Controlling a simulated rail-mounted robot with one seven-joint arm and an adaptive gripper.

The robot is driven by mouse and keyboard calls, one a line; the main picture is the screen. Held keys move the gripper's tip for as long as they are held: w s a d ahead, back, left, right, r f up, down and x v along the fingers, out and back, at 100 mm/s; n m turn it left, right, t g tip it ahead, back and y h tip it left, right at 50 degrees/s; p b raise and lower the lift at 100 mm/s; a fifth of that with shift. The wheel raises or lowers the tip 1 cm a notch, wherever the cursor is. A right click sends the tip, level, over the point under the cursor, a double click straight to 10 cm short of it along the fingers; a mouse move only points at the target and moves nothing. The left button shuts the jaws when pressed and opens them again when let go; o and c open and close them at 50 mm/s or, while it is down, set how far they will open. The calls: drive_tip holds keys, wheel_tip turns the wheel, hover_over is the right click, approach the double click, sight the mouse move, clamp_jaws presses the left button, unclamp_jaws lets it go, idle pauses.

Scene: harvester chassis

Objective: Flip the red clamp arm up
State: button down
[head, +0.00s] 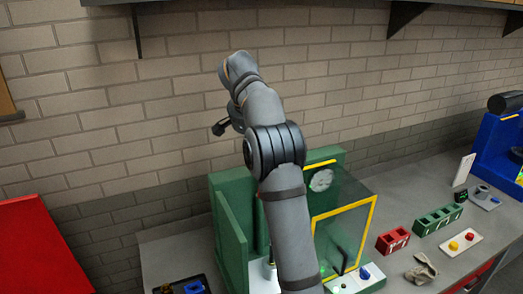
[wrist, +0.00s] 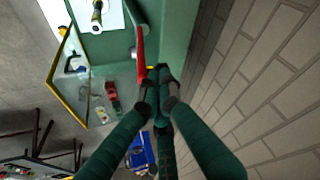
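The red clamp arm (wrist: 140,48) is a slim red lever in the wrist view, by the edge of a green machine frame (wrist: 104,47). My gripper (wrist: 158,74) has its dark fingers drawn together at the tips, with nothing visible between them. The tips are just right of the red lever's lower end; I cannot tell whether they touch it. In the head view, part of my gripper (head: 219,129) shows left of my arm, above the green machine (head: 232,215). The red clamp arm cannot be made out there; my arm covers much of the machine.
The machine has a clear door with a yellow frame (head: 369,228). On the bench (head: 400,255) to the right are a red block (head: 392,241), a green block (head: 437,220) and a white button plate (head: 461,242). A brick wall stands close behind; a shelf is above.

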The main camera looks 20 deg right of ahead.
drive_tip(key=c, duration=2.4)
unclamp_jaws()
drive_tip(key=shift+x, duration=0.9)
drive_tip(key=shift+o, duration=1.4)
drive_tip(key=shift+a+f, duration=0.15)
drive_tip(key=o, duration=0.4)
drive_tip(key=w, duration=0.1)
drive_tip(key=w+f, duration=0.1)
drive_tip(key=shift+w+d+g, duration=0.3)
drive_tip(key=shift+d, duration=0.1)
drive_tip(key=shift+o, duration=0.7)
drive_tip(key=shift+w, duration=0.1)
drive_tip(key=shift+o, duration=0.5)
drive_tip(key=shift+s+r, duration=0.2)
drive_tip(key=shift+w, duration=0.1)
drive_tip(key=shift+r, duration=0.1)
